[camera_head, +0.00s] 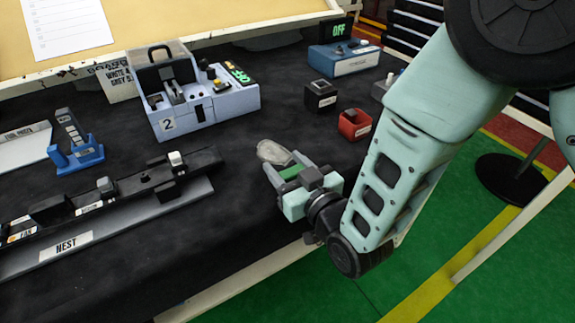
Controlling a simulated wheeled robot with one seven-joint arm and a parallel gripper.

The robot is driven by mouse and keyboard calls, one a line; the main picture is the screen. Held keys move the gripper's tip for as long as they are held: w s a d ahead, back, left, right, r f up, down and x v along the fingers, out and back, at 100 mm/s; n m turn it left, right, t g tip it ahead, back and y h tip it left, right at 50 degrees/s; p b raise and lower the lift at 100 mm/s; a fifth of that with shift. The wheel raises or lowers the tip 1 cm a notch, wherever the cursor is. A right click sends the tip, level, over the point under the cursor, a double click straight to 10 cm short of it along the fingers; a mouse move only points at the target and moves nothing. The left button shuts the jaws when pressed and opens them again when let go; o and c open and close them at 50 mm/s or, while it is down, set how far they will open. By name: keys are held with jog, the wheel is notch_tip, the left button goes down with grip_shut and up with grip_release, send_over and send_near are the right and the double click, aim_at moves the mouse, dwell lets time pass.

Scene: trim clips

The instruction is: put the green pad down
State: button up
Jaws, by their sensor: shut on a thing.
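My gripper (284,168) is above the black table top, right of the long black fixture. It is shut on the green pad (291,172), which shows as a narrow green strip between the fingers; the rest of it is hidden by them. A pale grey, rounded lump (272,151) shows just beyond the fingertips. I cannot tell whether it touches the pad or the table.
The long black fixture on the plate marked NEST (130,221) lies to the left. A blue-grey station marked 2 (204,108), a black box (320,96) and a red box (355,124) stand farther back. Bare black table (200,260) lies in front, up to its edge.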

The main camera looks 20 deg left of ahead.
jog(key=shift+f, duration=0.15)
jog(key=o, duration=1)
jog(key=shift+c, duration=0.2)
